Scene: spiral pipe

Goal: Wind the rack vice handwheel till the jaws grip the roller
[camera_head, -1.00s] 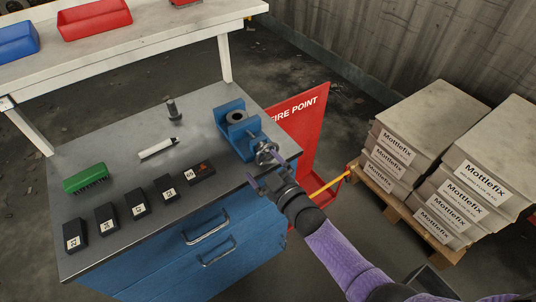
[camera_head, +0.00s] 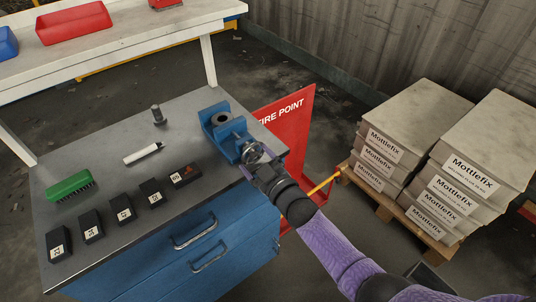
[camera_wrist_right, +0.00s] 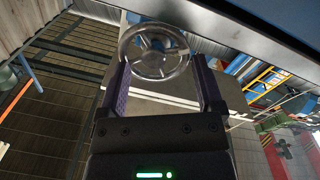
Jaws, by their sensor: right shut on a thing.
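The blue rack vice (camera_head: 217,135) sits at the right edge of the grey bench top. A dark, round, hollow-topped piece, which looks like the roller (camera_head: 222,118), stands between its jaws; I cannot tell whether both jaws touch it. The metal handwheel (camera_head: 250,150) is on the vice's near end, partly hidden by my right gripper (camera_head: 258,161). In the right wrist view the spoked handwheel (camera_wrist_right: 154,52) lies between the two purple fingers of my right gripper (camera_wrist_right: 158,75), which are shut on its rim. My left gripper is not in view.
A white marker (camera_head: 143,154), a dark upright post (camera_head: 158,115), a green brush (camera_head: 70,185) and several black numbered blocks (camera_head: 122,209) are on the bench. A red fire point board (camera_head: 285,115) stands beside it. Stacked Mottlefix boxes (camera_head: 465,180) stand at right.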

